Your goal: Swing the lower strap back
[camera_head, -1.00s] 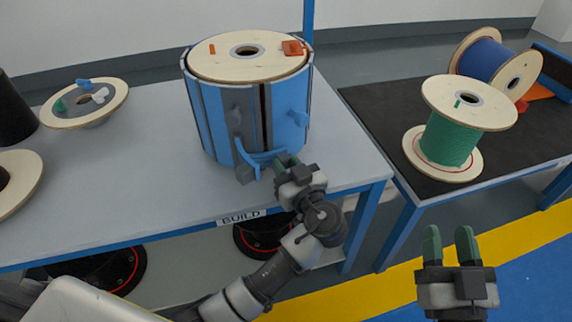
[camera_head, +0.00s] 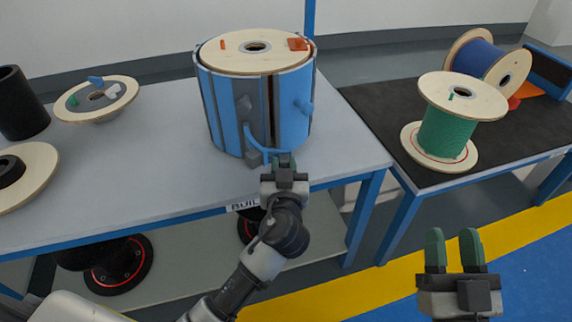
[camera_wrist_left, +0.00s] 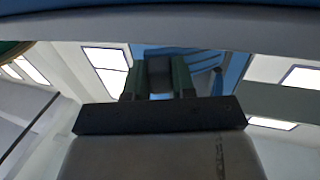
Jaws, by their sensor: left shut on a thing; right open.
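The blue-clad drum (camera_head: 228,118) stands upright on the grey table, with a wooden disc on top. The lower strap (camera_head: 263,149) is a narrow blue band that curves out from the drum's lower front, beside a grey block (camera_head: 254,159). My left gripper (camera_head: 281,163) is at the drum's lower front, shut on the strap's free end. In the left wrist view, its green fingers (camera_wrist_left: 158,80) close on a dark piece, with blue surfaces behind. The fingers partly hide the strap's end. My right gripper (camera_head: 456,250) is open and empty, in front of the tables.
A wooden-flanged reel (camera_head: 118,99) with small coloured pieces lies to the left on the grey table (camera_head: 150,165). The green spool (camera_head: 447,133) stands on the black-topped table at right.

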